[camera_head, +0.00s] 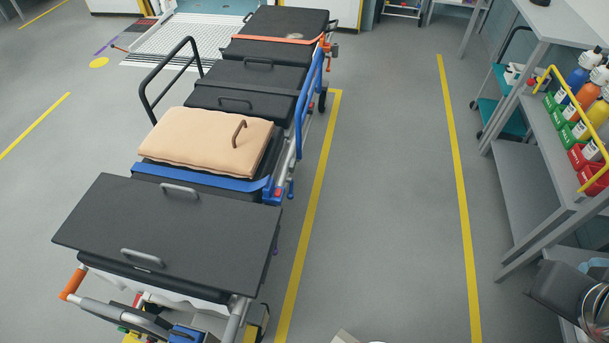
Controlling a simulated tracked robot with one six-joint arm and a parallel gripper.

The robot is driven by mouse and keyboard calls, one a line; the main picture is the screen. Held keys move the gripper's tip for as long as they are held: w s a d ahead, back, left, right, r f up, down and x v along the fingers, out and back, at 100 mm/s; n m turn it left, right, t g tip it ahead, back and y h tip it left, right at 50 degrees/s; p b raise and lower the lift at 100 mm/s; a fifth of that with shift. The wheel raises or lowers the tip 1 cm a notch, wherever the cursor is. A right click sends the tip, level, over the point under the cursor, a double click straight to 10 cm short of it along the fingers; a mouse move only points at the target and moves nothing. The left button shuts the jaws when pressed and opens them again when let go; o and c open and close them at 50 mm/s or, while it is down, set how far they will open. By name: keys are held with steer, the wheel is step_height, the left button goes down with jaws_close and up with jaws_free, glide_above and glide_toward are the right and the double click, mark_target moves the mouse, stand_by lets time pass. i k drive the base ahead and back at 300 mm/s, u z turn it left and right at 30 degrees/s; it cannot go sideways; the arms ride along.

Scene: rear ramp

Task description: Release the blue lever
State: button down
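A long stretcher-like trolley with black panels (165,225) stands left of the middle. A blue side rail (309,90) stands raised along its right side. A blue bracket with a small red part (276,194) sits below the rail, beside the cushion. A blue block (188,333) shows at the near end, cut by the bottom edge. I cannot tell which blue part is the lever, or its exact position. No gripper of mine can be made out in this view.
A tan cushion (205,138) lies on the trolley; a black side rail (150,100) rises on its left. Grey floor between yellow lines (460,180) is clear right of the trolley. A grey shelf unit (530,180) with bottles and bins stands at the right.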

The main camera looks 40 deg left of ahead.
mark_target(291, 195)
steer(key=z, duration=0.05)
steer(key=i, duration=1.9)
steer(key=u, duration=3.5)
